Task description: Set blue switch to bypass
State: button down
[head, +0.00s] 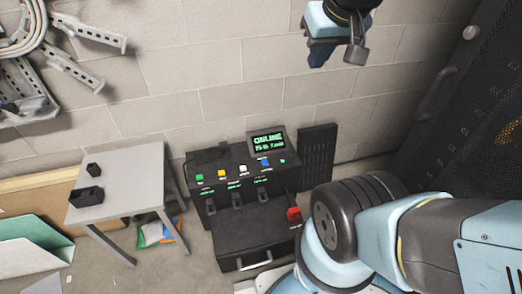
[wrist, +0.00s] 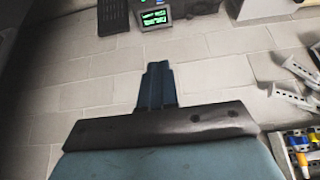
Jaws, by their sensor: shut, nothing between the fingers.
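A dark control console (head: 205,170) stands against the block wall in the head view. A row of coloured caps runs along its top, green, yellow, white and blue. The blue switch (head: 265,162) is the one toward the right, below the lit screen (head: 267,143); its setting and small label are too small to read. My gripper (head: 318,62) is at the top of the head view, well above the console and apart from it. In the wrist view its fingers (wrist: 157,86) are shut together and empty. The screen also shows there (wrist: 154,18), upside down; the blue switch cannot be made out.
A red handle (head: 293,213) is at the console's lower right. A grey table (head: 130,172) with small dark boxes stands to the left. Metal brackets (head: 95,35) hang on the wall at upper left. A dark perforated cabinet (head: 470,90) is at right. Bare wall lies behind my gripper.

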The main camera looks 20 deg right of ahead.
jog(key=w+f+g, duration=0.1)
jog(key=w+f, duration=0.9)
jog(key=w, duration=0.3)
jog(key=w+f+g, duration=0.1)
jog(key=w+f, duration=0.8)
jog(key=w, duration=0.3)
jog(key=w+f, duration=0.2)
jog(key=f, duration=1.5)
jog(key=w+f+g, duration=0.1)
jog(key=w+f, duration=0.2)
jog(key=f, duration=1.4)
jog(key=shift+w+d, duration=0.15)
jog(key=shift+w, duration=0.1)
jog(key=shift+f, duration=0.2)
send_over(266, 164)
jog(key=f, duration=1.1)
jog(key=shift+s+f, duration=0.25)
jog(key=shift+f, duration=0.1)
jog(key=shift+s+f, duration=0.1)
jog(key=shift+f, duration=0.8)
